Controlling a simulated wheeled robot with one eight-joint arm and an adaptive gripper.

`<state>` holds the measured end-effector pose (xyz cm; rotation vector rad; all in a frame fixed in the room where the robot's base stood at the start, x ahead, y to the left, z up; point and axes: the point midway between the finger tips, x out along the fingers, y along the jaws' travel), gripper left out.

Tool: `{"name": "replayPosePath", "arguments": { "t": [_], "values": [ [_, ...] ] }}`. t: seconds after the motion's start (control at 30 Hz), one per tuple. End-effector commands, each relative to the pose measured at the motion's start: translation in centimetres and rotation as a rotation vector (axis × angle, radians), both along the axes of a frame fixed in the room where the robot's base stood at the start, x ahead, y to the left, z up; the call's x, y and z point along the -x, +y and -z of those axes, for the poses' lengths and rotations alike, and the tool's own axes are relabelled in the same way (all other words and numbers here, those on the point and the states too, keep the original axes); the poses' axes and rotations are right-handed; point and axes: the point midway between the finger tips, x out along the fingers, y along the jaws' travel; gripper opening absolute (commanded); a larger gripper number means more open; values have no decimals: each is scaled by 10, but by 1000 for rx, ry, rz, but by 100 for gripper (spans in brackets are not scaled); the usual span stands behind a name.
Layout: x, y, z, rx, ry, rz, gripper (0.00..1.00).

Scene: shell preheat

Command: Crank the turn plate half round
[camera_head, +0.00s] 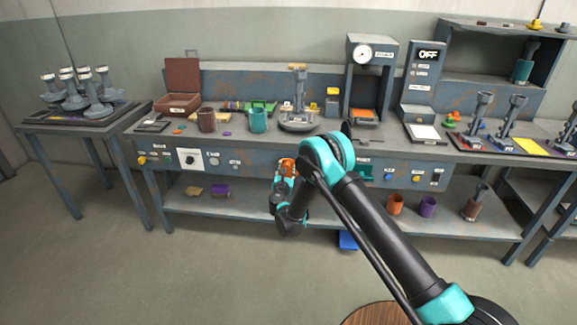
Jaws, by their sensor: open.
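A grey round plate (299,125) stands on the bench top near the middle, with an upright post and a yellowish top piece (297,67) over it. I take this for the turn plate; a crank handle cannot be clearly made out. My gripper (287,165) is in front of the bench's front panel, below and slightly left of the round plate, and apart from it as far as I can tell. It is open, small in the view and partly hidden by my own wrist, and no held object can be made out.
Teal (258,120) and brown (207,120) mugs stand left of the plate. A gauge press (362,54) and a box reading OFF (428,55) stand right. A side table (80,119) holds several grey pieces. The lower shelf (340,226) bears cups. Open floor lies in front.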

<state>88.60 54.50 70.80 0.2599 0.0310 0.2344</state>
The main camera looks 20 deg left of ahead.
Motion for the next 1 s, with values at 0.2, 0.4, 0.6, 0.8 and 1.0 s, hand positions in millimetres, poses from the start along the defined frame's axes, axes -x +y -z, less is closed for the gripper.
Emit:
{"name": "replayPosePath", "arguments": {
  "t": [0.2, 0.4, 0.6, 0.8, 1.0],
  "values": [
    [0, 0, 0, 0, 0, 0, 44],
    [0, 0, 0, 0, 0, 0, 19],
    [0, 0, 0, 0, 0, 0, 0],
    [0, -1, 0, -16, 4, 0, 0],
    [-1, -4, 0, -91, 22, 1, 0]
  ]
}}
